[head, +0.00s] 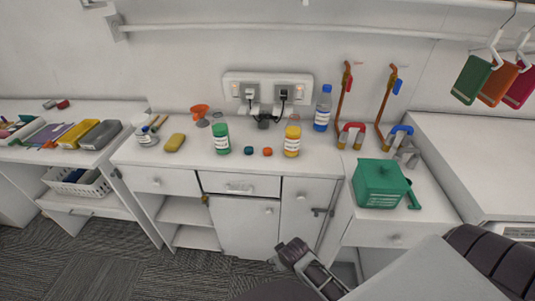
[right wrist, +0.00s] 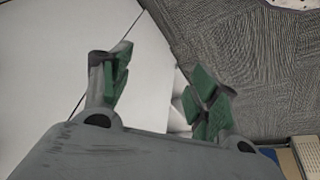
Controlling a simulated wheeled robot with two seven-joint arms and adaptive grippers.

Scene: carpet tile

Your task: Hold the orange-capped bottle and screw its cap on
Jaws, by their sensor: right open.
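A yellow-orange bottle (head: 292,141) with a white label stands upright on the counter below the wall sockets. A small orange cap (head: 267,152) lies on the counter just left of it, apart from it. A small teal cap (head: 248,149) lies left of the orange cap. A green bottle (head: 221,139) with a white label stands further left. My right gripper (head: 286,252) is low in front of the cabinets, apart from the bottles. In the right wrist view its green-padded fingers (right wrist: 160,88) are spread with nothing between them. My left gripper is not in view.
A blue bottle (head: 323,108) stands behind and right of the yellow-orange one. A green box (head: 381,183) sits on the right-hand cabinet. The counter front near the caps is clear.

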